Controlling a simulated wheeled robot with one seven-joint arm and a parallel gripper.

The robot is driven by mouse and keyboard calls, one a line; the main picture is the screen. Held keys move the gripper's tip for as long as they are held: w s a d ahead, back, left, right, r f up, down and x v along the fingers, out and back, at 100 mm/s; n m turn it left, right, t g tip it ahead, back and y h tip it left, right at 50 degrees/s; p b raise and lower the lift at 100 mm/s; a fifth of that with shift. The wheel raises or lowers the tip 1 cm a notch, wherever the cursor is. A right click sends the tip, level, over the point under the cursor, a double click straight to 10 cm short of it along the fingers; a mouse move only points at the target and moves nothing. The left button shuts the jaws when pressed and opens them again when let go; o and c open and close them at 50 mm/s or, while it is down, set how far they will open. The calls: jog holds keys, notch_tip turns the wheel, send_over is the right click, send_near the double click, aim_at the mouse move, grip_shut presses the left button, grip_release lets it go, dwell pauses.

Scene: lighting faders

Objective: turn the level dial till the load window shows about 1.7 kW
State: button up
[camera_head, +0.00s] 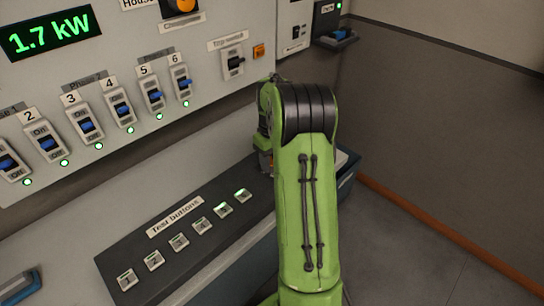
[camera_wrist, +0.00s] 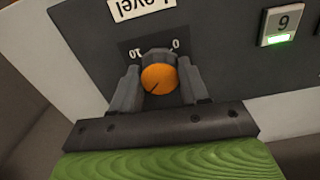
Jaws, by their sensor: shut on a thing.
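The load window (camera_head: 50,34) at the upper left of the head view shows 1.7 kW in green. The level dial (camera_wrist: 158,79) is a round orange-faced knob with a dark pointer line, in the middle of the wrist view. The label "Level" (camera_wrist: 141,8) is above it, with scale marks 10 and 0 partly visible. My gripper (camera_wrist: 158,85) is shut on the dial, one grey finger on each side.
A row of numbered switches (camera_head: 87,126) with blue levers and green lamps runs along the wall panel. Test buttons (camera_head: 179,242) lie on the dark desk left of my arm, some lit green. Button 6 (camera_wrist: 284,24) is right of the dial. Open floor lies at right.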

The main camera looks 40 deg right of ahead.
jog(key=o, duration=1.1)
jog(key=shift+c, duration=0.2)
notch_tip(320, 180, up, 16)
jog(key=p, duration=0.5)
